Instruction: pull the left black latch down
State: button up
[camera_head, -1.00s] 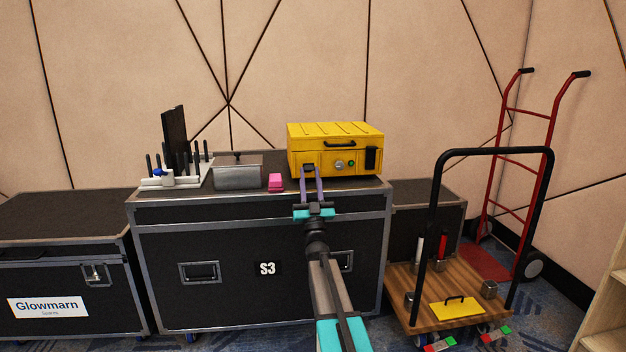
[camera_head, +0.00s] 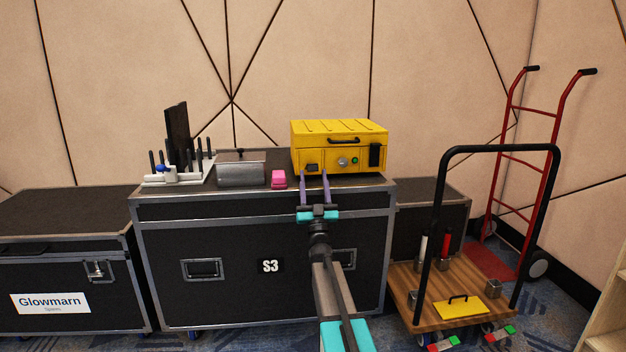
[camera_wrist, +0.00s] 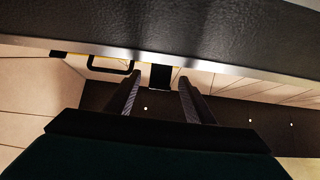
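The yellow case (camera_head: 340,134) stands on the black flight case at its right end. Its left black latch (camera_head: 311,168) is low on the front and looks short, as if angled outward. The right black latch (camera_head: 375,156) stands tall and flat against the front. My gripper (camera_head: 314,176) is open and empty, its two purple fingers just below and in front of the left latch. In the wrist view, which looks upside down, the latch (camera_wrist: 160,77) shows between the tips of my open gripper (camera_wrist: 160,92). I cannot tell whether they touch.
The flight case (camera_head: 225,220) also carries a pink block (camera_head: 278,179), a grey metal box (camera_head: 241,172) and a white rack (camera_head: 180,178) of dark tools. A wooden trolley (camera_head: 410,295) and a red hand truck (camera_head: 545,175) stand at the right.

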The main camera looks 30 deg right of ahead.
jog(key=shift+a+r, duration=0.1)
jog(key=shift+r, duration=0.05)
jog(key=shift+s, duration=0.1)
jog(key=p+v, duration=0.3)
jog(key=v, duration=1)
jog(key=shift+s+f, duration=0.2)
jog(key=shift+f, duration=0.15)
jog(key=shift+a, duration=0.1)
